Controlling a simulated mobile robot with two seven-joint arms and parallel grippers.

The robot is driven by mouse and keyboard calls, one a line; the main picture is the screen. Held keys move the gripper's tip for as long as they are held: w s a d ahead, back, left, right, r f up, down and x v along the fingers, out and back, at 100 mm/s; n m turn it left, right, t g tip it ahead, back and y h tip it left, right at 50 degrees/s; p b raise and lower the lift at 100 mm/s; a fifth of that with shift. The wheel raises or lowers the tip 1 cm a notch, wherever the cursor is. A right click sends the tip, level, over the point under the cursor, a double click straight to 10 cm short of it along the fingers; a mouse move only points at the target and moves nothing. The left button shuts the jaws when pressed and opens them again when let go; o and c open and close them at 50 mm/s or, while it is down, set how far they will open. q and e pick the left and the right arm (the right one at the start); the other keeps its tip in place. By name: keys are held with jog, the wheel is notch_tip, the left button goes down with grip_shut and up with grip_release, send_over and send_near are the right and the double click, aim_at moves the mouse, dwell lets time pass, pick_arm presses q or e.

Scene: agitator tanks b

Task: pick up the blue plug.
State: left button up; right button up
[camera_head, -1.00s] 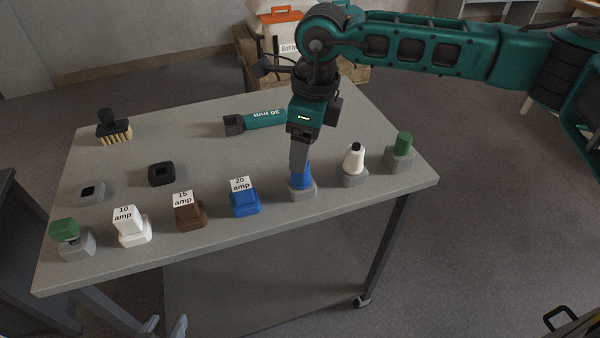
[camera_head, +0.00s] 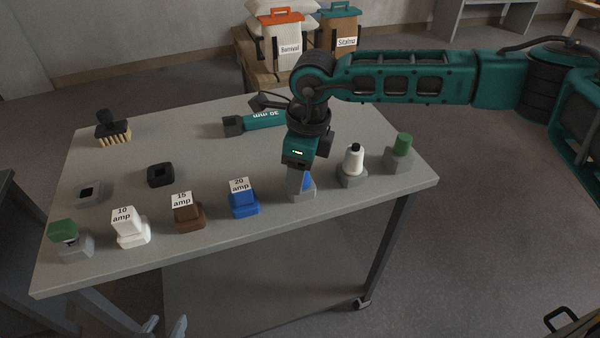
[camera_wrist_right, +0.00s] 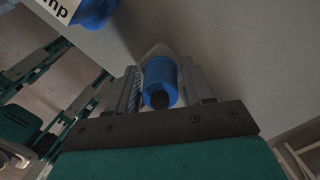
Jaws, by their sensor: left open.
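The blue plug (camera_head: 307,181) stands upright in a grey base near the table's front edge, right of the 20 amp block. My right gripper (camera_head: 300,184) reaches down over it and hides part of it. In the right wrist view, the blue plug (camera_wrist_right: 160,80) with its dark round end lies between the two fingers of my right gripper (camera_wrist_right: 166,85). The fingers are close along both sides; I cannot tell whether they touch it. My left gripper (camera_head: 166,326) is open and empty at the bottom left, below the table's front edge.
On the grey table (camera_head: 230,150), the blue 20 amp block (camera_head: 243,203) is left of the plug, then brown (camera_head: 187,213) and white (camera_head: 130,230) blocks. A white plug (camera_head: 353,162) and green plug (camera_head: 402,146) stand close right. A teal tool (camera_head: 262,122) lies behind.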

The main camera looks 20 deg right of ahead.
jog(key=c, duration=0.7)
jog(key=shift+c, duration=0.2)
